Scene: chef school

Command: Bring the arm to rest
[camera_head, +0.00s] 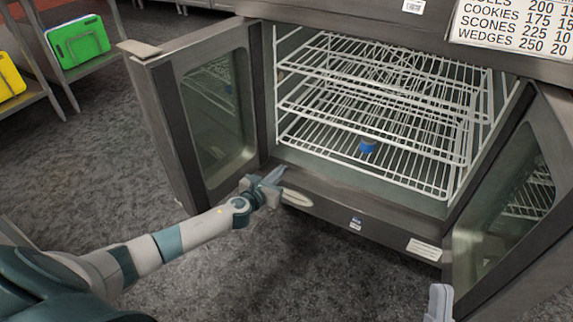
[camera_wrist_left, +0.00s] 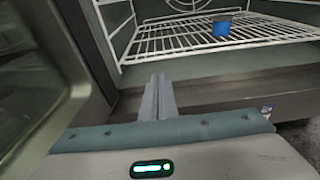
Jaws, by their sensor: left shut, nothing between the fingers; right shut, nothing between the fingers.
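My left arm reaches in from the lower left in the head view. Its gripper (camera_head: 274,177) is shut and empty, in front of the lower front edge of the open oven, near the left door. In the left wrist view my left gripper's fingers (camera_wrist_left: 157,98) are together, with the oven opening beyond them. My right gripper (camera_head: 439,303) shows only partly at the bottom edge of the head view, near the right door, and is shut with nothing in it.
The oven (camera_head: 350,207) has its left door (camera_head: 165,130) and right door (camera_head: 470,250) open. White wire racks (camera_head: 410,165) fill it, and a small blue object (camera_head: 367,146) lies inside. A shelf with a green item (camera_head: 80,42) stands at upper left. The floor at lower middle is clear.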

